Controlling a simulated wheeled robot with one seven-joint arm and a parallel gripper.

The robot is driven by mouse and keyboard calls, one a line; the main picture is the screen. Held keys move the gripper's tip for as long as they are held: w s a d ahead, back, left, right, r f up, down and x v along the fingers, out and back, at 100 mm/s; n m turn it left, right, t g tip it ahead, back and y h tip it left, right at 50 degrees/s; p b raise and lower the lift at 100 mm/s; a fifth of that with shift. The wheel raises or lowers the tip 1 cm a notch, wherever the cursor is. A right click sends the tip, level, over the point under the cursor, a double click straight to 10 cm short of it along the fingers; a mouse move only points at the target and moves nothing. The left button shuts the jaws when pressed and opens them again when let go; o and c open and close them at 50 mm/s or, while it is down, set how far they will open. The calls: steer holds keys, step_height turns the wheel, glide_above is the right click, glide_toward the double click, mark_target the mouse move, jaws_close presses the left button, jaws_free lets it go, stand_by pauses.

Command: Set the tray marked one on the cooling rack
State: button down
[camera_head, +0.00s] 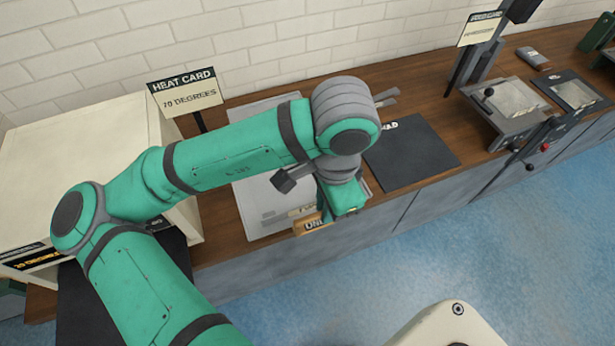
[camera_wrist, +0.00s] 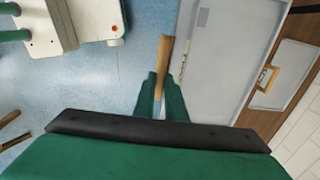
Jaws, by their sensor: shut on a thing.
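A light grey flat tray (camera_head: 262,203) lies over the wooden counter, partly covered by my arm. A wooden handle plate with dark letters, partly readable as "UN", (camera_head: 312,225) shows at the counter's front edge. My gripper (camera_wrist: 163,88) is shut on this wooden piece, which also shows in the wrist view (camera_wrist: 164,50). A grey panel (camera_wrist: 225,55) beside it looks like the tray, but the join is unclear. Another grey tray-like panel with a wooden handle (camera_wrist: 266,77) lies on the counter. I cannot identify the cooling rack.
A black pad (camera_head: 410,160) lies right of my gripper. A cream cabinet (camera_head: 70,140) stands at the left, with a heat card reading "70 degrees" (camera_head: 186,93) beside it. Grey equipment (camera_head: 508,105) stands further right. A brick wall backs the counter. Blue floor (camera_head: 530,250) is open in front.

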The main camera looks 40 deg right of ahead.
steer(key=w+d+f, duration=0.1)
steer(key=w, duration=0.1)
steer(key=w+d+f, duration=0.1)
steer(key=w, duration=0.1)
steer(key=w+d+f, duration=0.1)
steer(key=w+d, duration=0.1)
steer(key=w, duration=0.1)
steer(key=shift+f, duration=0.25)
steer(key=w+f, duration=0.1)
steer(key=w+d+f, duration=0.1)
steer(key=f, duration=0.1)
steer(key=w+d+f, duration=0.1)
steer(key=f, duration=0.1)
steer(key=shift+w+d+f, duration=0.2)
steer(key=shift+w, duration=0.2)
step_height(320, 180, down, 4)
steer(key=shift+w+r, duration=0.15)
steer(key=shift+r, duration=0.1)
steer(key=shift+d+f, duration=0.1)
steer(key=c, duration=1.8)
jaws_free()
steer(key=shift+f, duration=0.1)
